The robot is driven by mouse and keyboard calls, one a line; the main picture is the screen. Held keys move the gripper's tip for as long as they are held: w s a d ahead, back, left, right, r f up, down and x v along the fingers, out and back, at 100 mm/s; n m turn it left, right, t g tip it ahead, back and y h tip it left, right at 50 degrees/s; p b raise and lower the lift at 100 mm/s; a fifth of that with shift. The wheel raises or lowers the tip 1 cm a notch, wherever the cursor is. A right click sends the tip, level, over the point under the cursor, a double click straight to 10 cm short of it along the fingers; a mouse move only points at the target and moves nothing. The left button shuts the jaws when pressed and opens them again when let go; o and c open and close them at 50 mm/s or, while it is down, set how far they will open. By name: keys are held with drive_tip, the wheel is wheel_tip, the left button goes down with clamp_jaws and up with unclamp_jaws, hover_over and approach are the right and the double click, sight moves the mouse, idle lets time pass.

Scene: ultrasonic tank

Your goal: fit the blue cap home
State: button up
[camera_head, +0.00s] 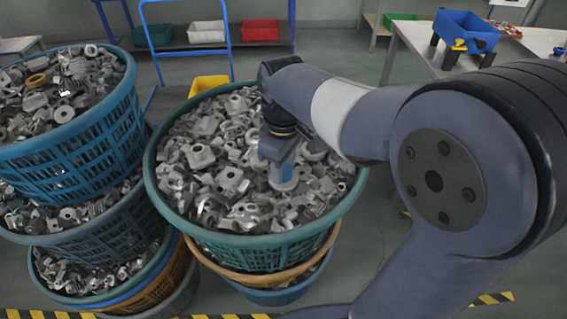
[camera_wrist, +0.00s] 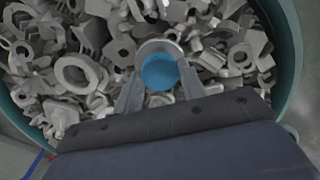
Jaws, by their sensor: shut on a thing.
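The blue cap (camera_wrist: 159,74) is a small round blue disc, seen between the two fingers of my gripper (camera_wrist: 160,84) in the wrist view. My gripper is shut on it, over the heap of grey metal parts. In the head view, a sliver of the blue cap (camera_head: 288,168) shows at the fingers of my gripper (camera_head: 284,166). A pale grey ring-shaped part (camera_wrist: 158,46) lies right by the cap, and the cap covers some of it. In the head view the ring (camera_head: 283,184) shows just under the cap. I cannot tell whether they touch.
A green basket (camera_head: 157,190) holds the heap of loose metal castings. Stacked blue baskets (camera_head: 100,150) of similar parts stand to the left. A yellow bin (camera_head: 207,84) is behind. Grey floor is open between.

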drive_tip(key=shift+f, duration=0.1)
drive_tip(key=o, duration=1)
wheel_tip(320, 180, up, 11)
drive_tip(key=shift+f, duration=0.1)
wheel_tip(320, 180, down, 11)
drive_tip(key=shift+r, duration=0.2)
idle(0.5)
